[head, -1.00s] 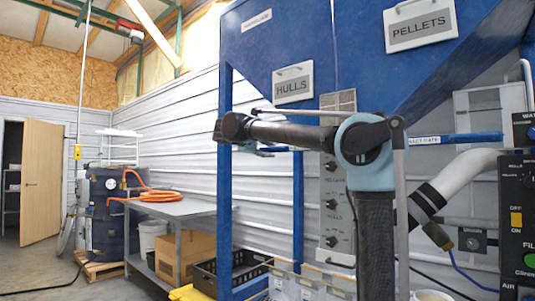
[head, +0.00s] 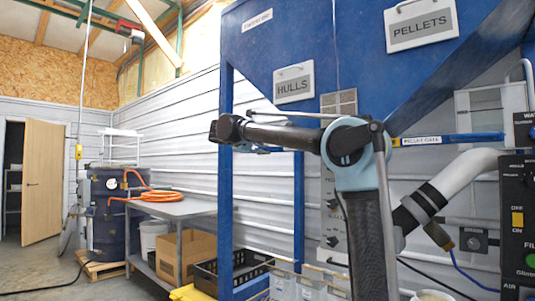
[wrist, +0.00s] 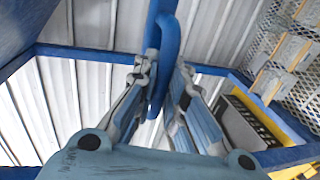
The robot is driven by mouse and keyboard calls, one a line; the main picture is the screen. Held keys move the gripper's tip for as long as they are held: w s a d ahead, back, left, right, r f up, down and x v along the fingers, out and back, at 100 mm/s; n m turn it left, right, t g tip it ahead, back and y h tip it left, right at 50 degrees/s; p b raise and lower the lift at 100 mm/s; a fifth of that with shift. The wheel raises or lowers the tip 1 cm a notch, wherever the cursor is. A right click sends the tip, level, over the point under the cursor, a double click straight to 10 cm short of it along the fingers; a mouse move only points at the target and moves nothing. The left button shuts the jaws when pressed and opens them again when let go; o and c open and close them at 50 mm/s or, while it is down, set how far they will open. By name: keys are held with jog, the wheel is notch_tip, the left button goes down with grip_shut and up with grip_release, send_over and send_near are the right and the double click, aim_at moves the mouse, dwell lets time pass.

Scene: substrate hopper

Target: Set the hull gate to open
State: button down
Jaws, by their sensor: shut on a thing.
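In the head view the gripper end is mostly hidden behind my arm, left of centre below the HULLS sign (head: 293,86). The sign hangs on the blue hopper (head: 350,40). How far the gate is drawn out cannot be told.
The blue pellet gate handle (head: 470,138), with its label, sticks out right of my arm. A control panel (head: 518,215) and a grey pipe (head: 462,178) stand at the right. A blue frame post (head: 225,190) and a grey bench (head: 178,209) are at the left.

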jog(key=shift+w+a, duration=0.6)
jog(key=shift+a, duration=0.2)
jog(key=shift+w+a, duration=0.6)
jog(key=shift+a, duration=0.2)
jog(key=c, duration=1.6)
grip_release()
jog(key=shift+w+a, duration=0.1)
jog(key=shift+w, duration=0.05)
jog(key=shift+c, duration=0.2)
jog(key=v, duration=1.1)
jog(key=shift+s+a, duration=0.25)
jog(key=shift+s, duration=0.15)
